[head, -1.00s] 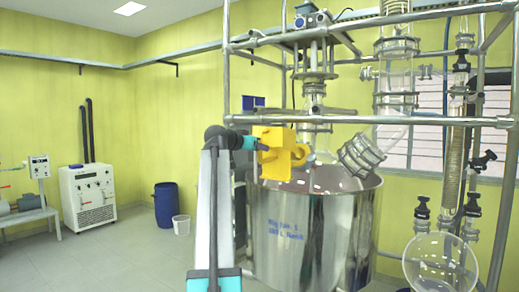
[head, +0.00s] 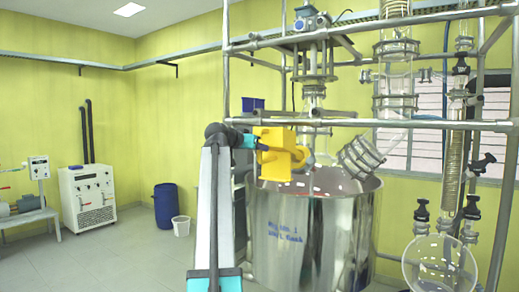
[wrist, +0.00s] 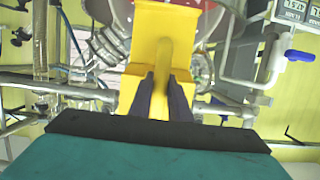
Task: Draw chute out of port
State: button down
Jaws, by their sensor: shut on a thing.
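The chute (head: 278,152) is a yellow blocky piece in front of the reactor, above the rim of the large steel vessel (head: 312,235). In the wrist view the chute (wrist: 160,95) runs away from me, with a raised yellow bar along its middle. My gripper (wrist: 166,85) has its two dark fingers closed on either side of that bar. In the head view my gripper (head: 262,143) meets the chute from the left. The port is hidden behind the chute, so I cannot tell how far the chute sits in it.
Steel frame pipes (head: 370,122) cross just above the chute. An angled glass neck with a clamped flange (head: 360,157) is close to its right. A round glass flask (head: 440,262) hangs at lower right. The floor (head: 110,255) at left is open.

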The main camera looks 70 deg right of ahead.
jog(key=shift+r+p, duration=0.3)
jog(key=shift+r, duration=0.15)
dwell(0.3)
jog(key=w+a+r, duration=0.1)
jog(key=a+r, duration=0.3)
jog(key=shift+a+p, duration=0.25)
jog(key=shift+p, duration=0.15)
dwell(3.2)
jog(key=shift+w+a, duration=0.1)
jog(key=shift+a, duration=0.05)
dwell(0.4)
jog(key=f+v, duration=0.1)
jog(key=v, duration=1.1)
jog(key=shift+a+f, duration=0.15)
jog(key=shift+a, duration=0.05)
dwell(1.0)
jog(key=shift+w, duration=0.1)
